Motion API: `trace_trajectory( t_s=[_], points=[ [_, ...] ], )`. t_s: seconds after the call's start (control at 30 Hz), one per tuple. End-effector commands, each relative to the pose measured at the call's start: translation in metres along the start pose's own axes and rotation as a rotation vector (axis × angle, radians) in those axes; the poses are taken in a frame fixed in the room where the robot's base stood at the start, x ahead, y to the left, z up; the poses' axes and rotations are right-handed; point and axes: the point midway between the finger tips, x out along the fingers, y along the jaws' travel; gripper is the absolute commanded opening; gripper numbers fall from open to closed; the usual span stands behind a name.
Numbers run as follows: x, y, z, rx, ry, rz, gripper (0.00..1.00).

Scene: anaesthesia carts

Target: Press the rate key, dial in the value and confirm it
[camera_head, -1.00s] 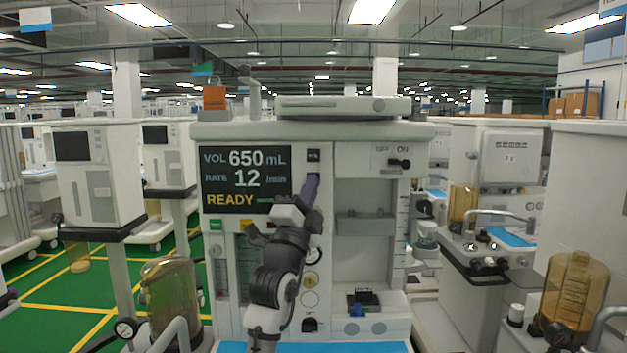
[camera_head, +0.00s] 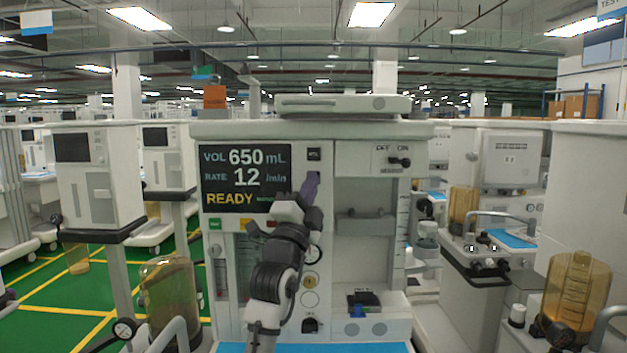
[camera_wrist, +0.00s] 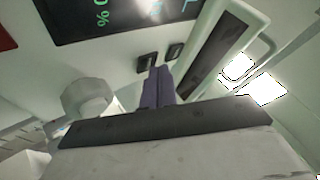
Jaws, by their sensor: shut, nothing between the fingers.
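The machine's dark screen (camera_head: 246,179) reads VOL 650 mL, RATE 12 /min and READY; a small green mark beside READY is partly covered by my gripper. My gripper (camera_head: 310,186) has purple fingers, shut and empty, pointing at the panel right of the screen. One black key (camera_head: 314,154) shows above the fingers, its label too small to read. In the wrist view two black keys (camera_wrist: 147,62) (camera_wrist: 175,51) lie just beyond the fingertips (camera_wrist: 161,72); the left one is closest. I cannot tell whether they touch. A pale round knob (camera_wrist: 88,97) stands left of the fingers.
Below the screen are a green button (camera_head: 215,224) and gauges. A recessed shelf bay (camera_head: 365,216) and a selector switch (camera_head: 399,162) are to the right. Neighbouring carts stand at both sides, with an amber canister (camera_head: 573,300) at the right.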

Motion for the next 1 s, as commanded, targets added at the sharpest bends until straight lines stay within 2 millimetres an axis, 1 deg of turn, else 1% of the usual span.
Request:
trace_trajectory(
  t_s=[1.0],
  points=[
    [0.0063, 0.0050, 0.0047, 0.000, 0.000, 0.001, 0.00]
  ],
)
